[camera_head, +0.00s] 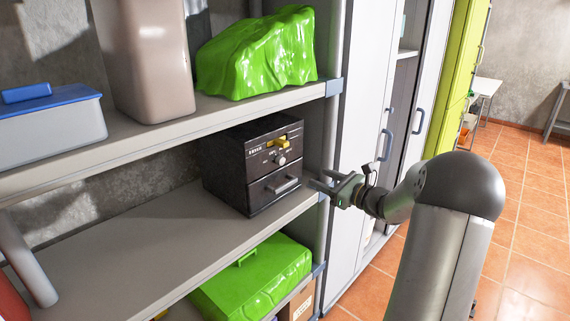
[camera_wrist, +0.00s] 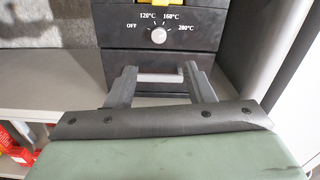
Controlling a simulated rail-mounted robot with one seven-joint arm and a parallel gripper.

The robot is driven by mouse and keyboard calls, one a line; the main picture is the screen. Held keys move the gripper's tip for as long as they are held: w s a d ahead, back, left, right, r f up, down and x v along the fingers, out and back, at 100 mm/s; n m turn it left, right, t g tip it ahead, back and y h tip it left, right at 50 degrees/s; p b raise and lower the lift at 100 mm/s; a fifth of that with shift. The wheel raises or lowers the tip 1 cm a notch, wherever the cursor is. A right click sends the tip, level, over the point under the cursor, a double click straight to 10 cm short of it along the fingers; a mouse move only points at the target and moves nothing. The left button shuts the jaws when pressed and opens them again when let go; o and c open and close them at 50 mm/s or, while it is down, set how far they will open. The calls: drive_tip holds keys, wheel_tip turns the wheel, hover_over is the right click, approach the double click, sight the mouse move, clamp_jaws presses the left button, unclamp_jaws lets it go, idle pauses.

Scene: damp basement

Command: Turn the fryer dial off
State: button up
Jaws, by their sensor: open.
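The fryer (camera_head: 225,165) is a black box on the middle shelf, with a front panel and a lower drawer. Its dial (camera_head: 280,160) is a small pale round knob on the upper panel. In the wrist view the dial (camera_wrist: 158,35) sits upper middle, among the marks OFF, 120°C, 160°C and 200°C; I cannot tell where it points. My gripper (camera_head: 319,183) is open and empty, in front of the fryer's right side. In the wrist view its fingers (camera_wrist: 160,70) are spread below the dial, with the drawer handle (camera_wrist: 160,77) showing between them.
A yellow part (camera_head: 283,142) is above the dial. The upper shelf (camera_head: 130,140) holds a green draped thing (camera_head: 257,52) and a blue-lidded box (camera_head: 50,118). The middle shelf (camera_head: 130,240) is bare left of the fryer. White cabinets (camera_head: 365,100) stand to the right.

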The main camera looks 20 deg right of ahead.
sight(283, 161)
drive_tip(key=p+x, duration=0.3)
drive_tip(key=x, duration=1.1)
drive_tip(key=shift+w+a, duration=0.15)
drive_tip(key=shift+a, duration=0.1)
drive_tip(key=c, duration=1)
